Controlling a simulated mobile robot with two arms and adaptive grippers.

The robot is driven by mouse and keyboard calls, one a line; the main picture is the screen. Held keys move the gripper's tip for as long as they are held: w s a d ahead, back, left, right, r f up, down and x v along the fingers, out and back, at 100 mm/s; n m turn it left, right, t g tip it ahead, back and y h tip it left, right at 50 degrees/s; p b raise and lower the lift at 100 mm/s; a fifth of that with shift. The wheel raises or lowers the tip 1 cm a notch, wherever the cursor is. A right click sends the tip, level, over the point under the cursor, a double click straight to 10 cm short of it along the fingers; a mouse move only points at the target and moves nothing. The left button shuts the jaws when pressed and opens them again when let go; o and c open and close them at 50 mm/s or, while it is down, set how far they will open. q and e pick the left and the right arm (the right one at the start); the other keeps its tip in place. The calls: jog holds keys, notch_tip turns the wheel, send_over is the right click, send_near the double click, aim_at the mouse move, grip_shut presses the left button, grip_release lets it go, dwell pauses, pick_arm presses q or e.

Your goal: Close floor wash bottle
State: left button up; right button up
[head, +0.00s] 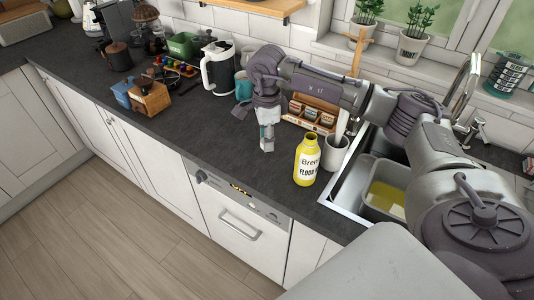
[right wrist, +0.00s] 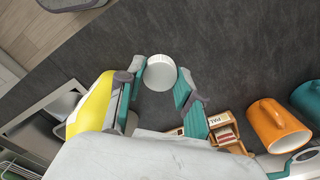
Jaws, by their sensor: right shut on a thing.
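The yellow floor wash bottle (head: 306,165) stands upright on the dark worktop near the sink's left edge. Its yellow side also shows in the right wrist view (right wrist: 92,105), partly behind a finger. My right gripper (head: 267,146) is to the left of the bottle, above the worktop and apart from it. In the right wrist view its fingers (right wrist: 158,85) are shut on a round white cap (right wrist: 160,71) at their tips. The bottle's mouth is too small to make out clearly. My left gripper is not in view.
A white mug (head: 336,154) stands close to the bottle's right. The sink holds a grey tub (head: 381,207) with yellow liquid. Behind my gripper are a wooden box of packets (head: 312,116), a teal mug (head: 243,86) and a white kettle (head: 218,66).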

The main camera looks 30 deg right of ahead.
jog(key=shift+r, duration=0.9)
jog(key=s+a+n, duration=1.3)
jog(key=s+n, duration=0.2)
jog(key=n, duration=0.7)
jog(key=shift+a+f, duration=0.25)
jog(key=shift+f, duration=0.15)
